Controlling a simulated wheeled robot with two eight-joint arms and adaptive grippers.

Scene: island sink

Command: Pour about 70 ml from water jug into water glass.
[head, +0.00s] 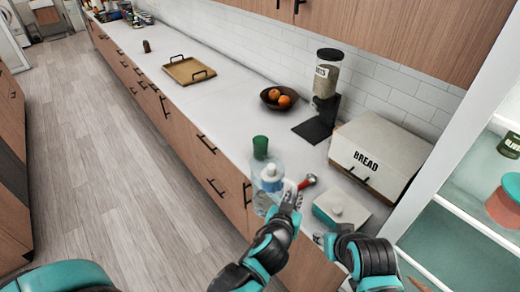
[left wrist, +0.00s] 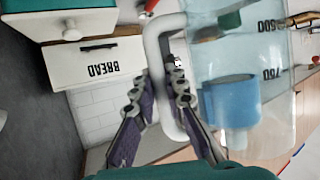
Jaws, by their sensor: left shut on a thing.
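A clear water jug (head: 265,198) with a pale top stands at the counter's front edge in the head view. My left gripper (head: 290,196) is at its right side. In the left wrist view the jug (left wrist: 275,95) shows printed volume marks, and my left gripper (left wrist: 168,85) is shut on its white handle (left wrist: 153,50). A blue shape shows through the jug wall; I cannot tell whether it is water. A green cup (head: 260,147) stands just behind the jug; I cannot tell whether it is the water glass. My right gripper (head: 328,238) is low, near a white-topped box; its fingers are unclear.
The white-topped teal box (head: 341,208) and a red-ended utensil (head: 307,182) lie right of the jug. Behind stand a bread box (head: 378,157), a grain dispenser (head: 325,85) and a fruit bowl (head: 280,98). The counter is clear left of the cup, up to a tray (head: 189,71).

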